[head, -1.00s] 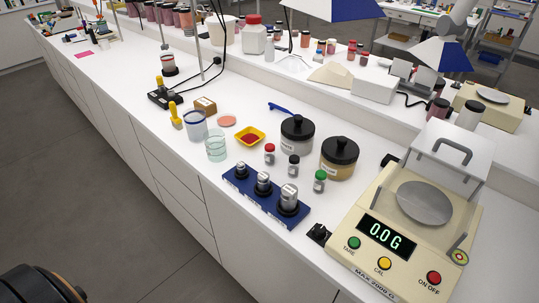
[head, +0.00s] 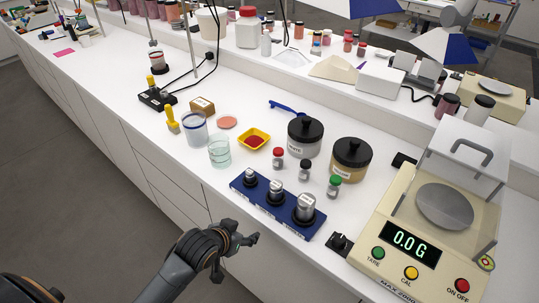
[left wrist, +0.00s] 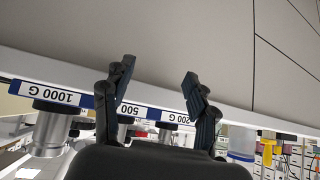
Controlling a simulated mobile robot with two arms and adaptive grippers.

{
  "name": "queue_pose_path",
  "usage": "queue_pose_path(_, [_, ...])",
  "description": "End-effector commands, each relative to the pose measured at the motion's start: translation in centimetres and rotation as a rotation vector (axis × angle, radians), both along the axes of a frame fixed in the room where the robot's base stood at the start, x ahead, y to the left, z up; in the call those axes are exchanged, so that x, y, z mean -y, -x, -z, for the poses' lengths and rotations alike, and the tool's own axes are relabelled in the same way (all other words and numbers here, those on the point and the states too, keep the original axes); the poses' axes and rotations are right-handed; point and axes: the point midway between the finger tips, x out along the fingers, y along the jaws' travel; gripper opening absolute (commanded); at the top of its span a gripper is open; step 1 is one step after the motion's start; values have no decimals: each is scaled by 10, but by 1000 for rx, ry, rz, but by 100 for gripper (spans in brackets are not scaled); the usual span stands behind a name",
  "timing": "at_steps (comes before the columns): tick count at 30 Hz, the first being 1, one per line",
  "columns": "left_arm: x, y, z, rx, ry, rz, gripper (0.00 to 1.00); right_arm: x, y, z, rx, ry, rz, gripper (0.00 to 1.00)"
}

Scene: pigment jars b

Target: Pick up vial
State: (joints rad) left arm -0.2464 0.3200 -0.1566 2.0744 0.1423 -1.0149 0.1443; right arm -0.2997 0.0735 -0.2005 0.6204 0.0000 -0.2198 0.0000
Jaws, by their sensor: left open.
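Three small glass vials stand upright on the white counter: a red-capped vial (head: 278,158), a black-capped vial (head: 305,171) and a green-capped vial (head: 333,187). They stand between the dark blue weight block and two black-lidded jars. My left gripper (head: 252,239) is in front of the counter's front edge, apart from the vials, with the weight block between. In the left wrist view its fingers (left wrist: 157,80) are spread with nothing between them. That view is upside down and shows the labelled weight block beyond the fingers. My right gripper is not in view.
The blue block (head: 262,208) holds several metal weights near the counter's front edge. A white-labelled jar (head: 304,137) and a tan jar (head: 351,160) stand behind the vials. A scale (head: 385,252) reading 0.0 G stands right. A glass beaker (head: 219,153) and yellow dish (head: 253,139) stand left.

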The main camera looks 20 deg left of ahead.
Motion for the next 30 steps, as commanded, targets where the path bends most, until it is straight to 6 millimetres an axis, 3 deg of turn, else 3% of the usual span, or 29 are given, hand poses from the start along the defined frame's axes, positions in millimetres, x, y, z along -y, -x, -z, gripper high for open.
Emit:
queue_pose_path(3, [8,0,-45,54,9,21,58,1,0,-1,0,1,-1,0])
queue_pose_path(6, [2,-40,-80,180,31,32,58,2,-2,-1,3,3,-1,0])
queue_pose_path(9, [-1,-67,-114,284,62,43,58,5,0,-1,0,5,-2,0])
queue_pose_path(14, [-3,-92,-151,389,97,58,58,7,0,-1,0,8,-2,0])
queue_pose_path(18, [-2,-105,-155,410,109,59,58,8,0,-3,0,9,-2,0])
queue_pose_path(30, [12,-165,-129,407,107,59,58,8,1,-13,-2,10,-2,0])
